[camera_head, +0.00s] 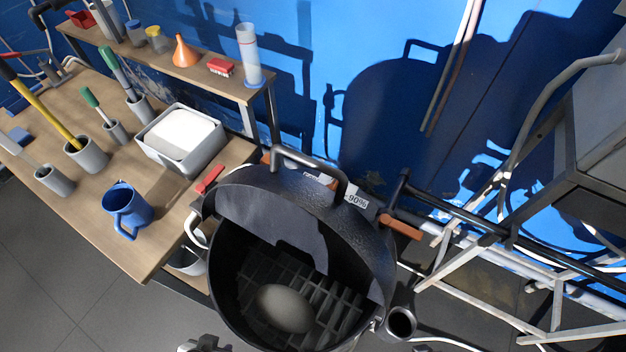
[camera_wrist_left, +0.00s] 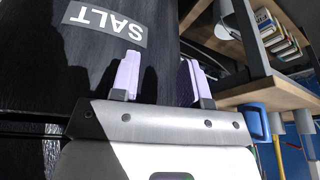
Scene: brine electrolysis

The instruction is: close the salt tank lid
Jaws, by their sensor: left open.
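The salt tank (camera_head: 222,270) is a black round vessel at the bottom centre of the head view. Its lid (camera_head: 345,228) stands raised on the wall side, with a bar handle (camera_head: 310,168) at its top. The mouth is open and shows a dark grate (camera_head: 330,295) and a pale rounded mound (camera_head: 285,308). In the left wrist view, the tank's dark wall (camera_wrist_left: 60,75) carries an upside-down SALT label (camera_wrist_left: 104,22). My left gripper (camera_wrist_left: 160,80) is open with its pale fingers apart beside that wall, nothing between them. My right gripper is out of view.
A wooden bench (camera_head: 150,235) at left holds a blue mug (camera_head: 127,205), a grey tray (camera_head: 182,140) and several cups with brushes. A shelf (camera_head: 200,75) with a funnel (camera_head: 185,52) stands behind. Metal frames (camera_head: 480,240) and pipes crowd the right. Grey floor (camera_head: 75,290) is clear at lower left.

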